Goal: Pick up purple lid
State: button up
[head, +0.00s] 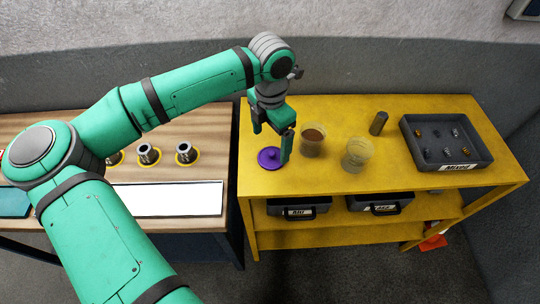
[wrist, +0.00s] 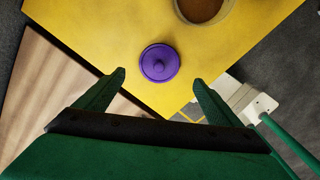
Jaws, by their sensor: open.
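The purple lid (head: 269,158) is a round disc with a small knob, lying flat on the yellow table near its left edge. In the wrist view the lid (wrist: 159,63) lies just past the fingertips, roughly centred between them, with its knob facing the camera. My gripper (head: 272,142) points down over the lid in the head view, and one finger hides part of the lid's surroundings. In the wrist view my gripper (wrist: 160,80) is open, with nothing between its green fingers.
Close to the right of the lid stand a brown-filled container (head: 312,140) and a clear container (head: 356,155). A dark cylinder (head: 378,123) and a grey tray labelled Mixed (head: 484,167) stand farther right. A wooden table (head: 215,135) with metal parts adjoins at left.

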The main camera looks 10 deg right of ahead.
aim_at(271, 153)
jog(key=shift+s+d+f, duration=0.15)
jog(key=shift+d+f, duration=0.05)
jog(key=shift+f, duration=0.45)
jog(key=shift+w+f, duration=0.2)
jog(key=shift+f, duration=1.1)
jog(key=shift+w+f, duration=0.2)
jog(key=shift+f, duration=1.1)
jog(key=shift+c, duration=0.7)
jog(key=c, duration=1)
